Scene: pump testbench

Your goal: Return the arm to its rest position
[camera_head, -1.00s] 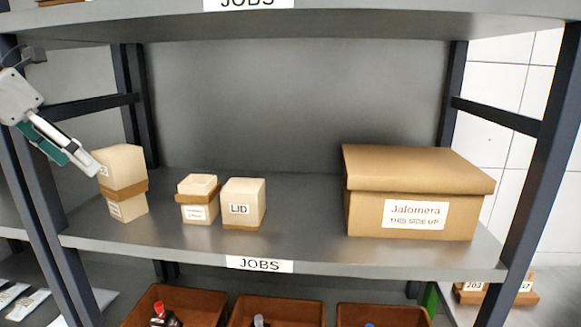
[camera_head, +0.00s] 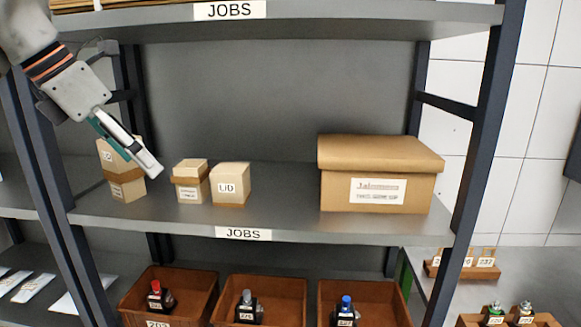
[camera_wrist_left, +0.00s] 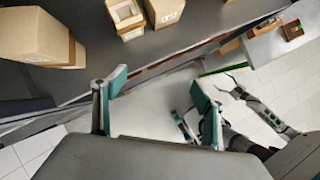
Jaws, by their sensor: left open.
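My left gripper (camera_head: 128,150) comes in from the upper left in the head view, open and empty. It overlaps the tall tan box (camera_head: 122,187) in that picture. In the left wrist view the open fingers of my left gripper (camera_wrist_left: 160,105) point past the shelf's front edge, apart from the boxes. My left arm (camera_head: 62,75) reaches across the left post. An arm that looks like my right one (camera_wrist_left: 262,112) shows at the right of the wrist view; its finger state is unclear.
On the middle shelf (camera_head: 290,225) stand a small banded box (camera_head: 190,193), a LID box (camera_head: 230,186) and a large carton (camera_head: 378,187). Brown bins (camera_head: 262,287) sit below. The dark left post (camera_head: 52,190) is close to my left arm.

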